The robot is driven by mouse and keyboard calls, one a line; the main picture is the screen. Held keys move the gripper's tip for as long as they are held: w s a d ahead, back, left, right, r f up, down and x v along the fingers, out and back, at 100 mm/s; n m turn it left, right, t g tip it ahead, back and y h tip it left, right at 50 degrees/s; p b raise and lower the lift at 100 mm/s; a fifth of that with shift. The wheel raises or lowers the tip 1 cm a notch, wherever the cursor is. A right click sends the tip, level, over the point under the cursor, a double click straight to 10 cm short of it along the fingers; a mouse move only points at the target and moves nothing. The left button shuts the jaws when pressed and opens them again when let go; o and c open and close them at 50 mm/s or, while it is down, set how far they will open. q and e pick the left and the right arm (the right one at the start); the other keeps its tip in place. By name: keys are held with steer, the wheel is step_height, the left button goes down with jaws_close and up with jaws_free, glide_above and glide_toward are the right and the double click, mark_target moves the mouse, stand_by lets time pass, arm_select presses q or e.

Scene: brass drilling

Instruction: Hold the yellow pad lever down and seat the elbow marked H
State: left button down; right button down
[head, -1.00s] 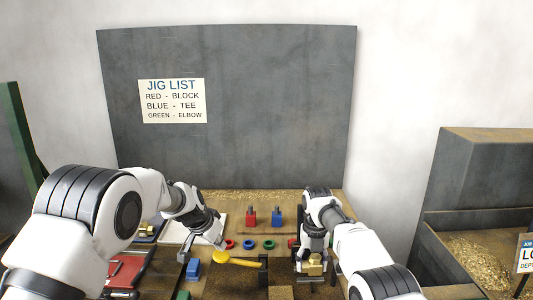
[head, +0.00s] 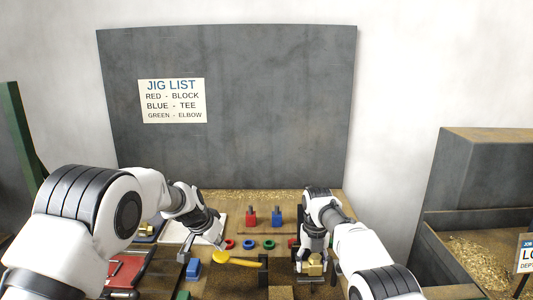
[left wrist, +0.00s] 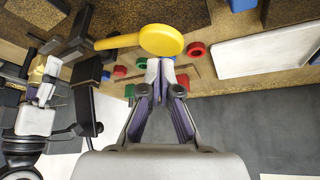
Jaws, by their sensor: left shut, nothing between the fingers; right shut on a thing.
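The yellow pad lever (head: 236,260) lies in front of the coloured rings, its round pad towards the left; the pad also fills the top middle of the left wrist view (left wrist: 161,40). My left gripper (head: 220,243) is shut and empty, its tips (left wrist: 160,65) at the pad's edge; I cannot tell whether they touch it or whether the lever is down. My right gripper (head: 313,256) is shut on a brass elbow (head: 315,267), held to the right of the lever. The gripper partly hides the elbow, and no H mark is readable.
Red (head: 230,244), blue (head: 249,244) and green (head: 269,244) rings lie behind the lever. A red block (head: 250,218) and a blue block (head: 277,218) with pegs stand further back. Another blue block (head: 193,269) is left of the lever. A jig list (head: 172,101) hangs behind.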

mark_target(217, 255)
arm_select(q)
steer(key=shift+f, duration=0.1)
arm_select(e)
steer(key=shift+r, duration=0.1)
arm_select(q)
steer(key=shift+f, duration=0.7)
steer(key=shift+f, duration=0.15)
steer(key=shift+a+f, duration=0.2)
steer(key=shift+f, duration=0.55)
steer(key=shift+a+f, duration=0.15)
steer(key=shift+f, duration=0.35)
steer(key=shift+s, duration=0.1)
